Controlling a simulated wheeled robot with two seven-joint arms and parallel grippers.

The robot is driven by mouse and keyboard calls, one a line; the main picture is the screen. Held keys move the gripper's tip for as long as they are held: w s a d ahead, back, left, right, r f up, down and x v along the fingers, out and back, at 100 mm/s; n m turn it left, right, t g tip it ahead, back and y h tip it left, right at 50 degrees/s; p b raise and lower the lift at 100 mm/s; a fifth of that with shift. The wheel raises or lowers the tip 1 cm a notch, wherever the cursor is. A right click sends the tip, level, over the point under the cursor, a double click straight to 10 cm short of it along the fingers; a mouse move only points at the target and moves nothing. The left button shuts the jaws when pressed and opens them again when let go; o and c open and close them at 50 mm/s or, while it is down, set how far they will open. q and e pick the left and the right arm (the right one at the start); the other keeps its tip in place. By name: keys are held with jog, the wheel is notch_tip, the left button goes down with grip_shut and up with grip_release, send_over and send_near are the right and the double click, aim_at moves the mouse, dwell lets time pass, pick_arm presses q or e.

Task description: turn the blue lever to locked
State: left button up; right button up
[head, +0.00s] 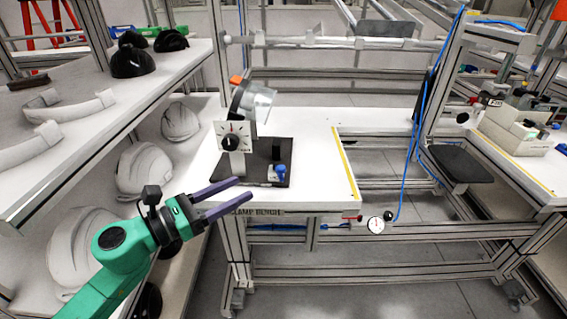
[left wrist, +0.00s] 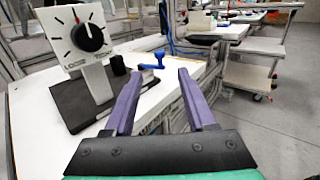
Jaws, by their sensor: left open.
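The blue lever (head: 281,171) sits on a small pale block at the front right of a dark base plate (head: 255,178) on the white bench. It also shows in the left wrist view (left wrist: 152,63), beyond my fingertips and roughly between them. My left gripper (head: 244,188) is open and empty, its two purple fingers apart. In the head view it is left of the lever and a little lower in the picture, with a gap between them. I cannot read any lock marking by the lever. My right gripper is not in view.
A white dial plate with a black knob (head: 230,143) stands on a post left of the lever. A short black cylinder (left wrist: 118,65) is beside the lever. Shelves with white helmet shells (head: 144,170) line the left. The bench's right part, by a yellow strip (head: 346,165), is clear.

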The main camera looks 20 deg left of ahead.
aim_at(281, 166)
pick_arm(q)
jog(key=p+x, duration=0.3)
jog(key=x, duration=0.9)
jog(key=shift+w, duration=0.2)
jog(key=shift+w+d, duration=0.1)
jog(key=shift+w, duration=0.05)
grip_shut()
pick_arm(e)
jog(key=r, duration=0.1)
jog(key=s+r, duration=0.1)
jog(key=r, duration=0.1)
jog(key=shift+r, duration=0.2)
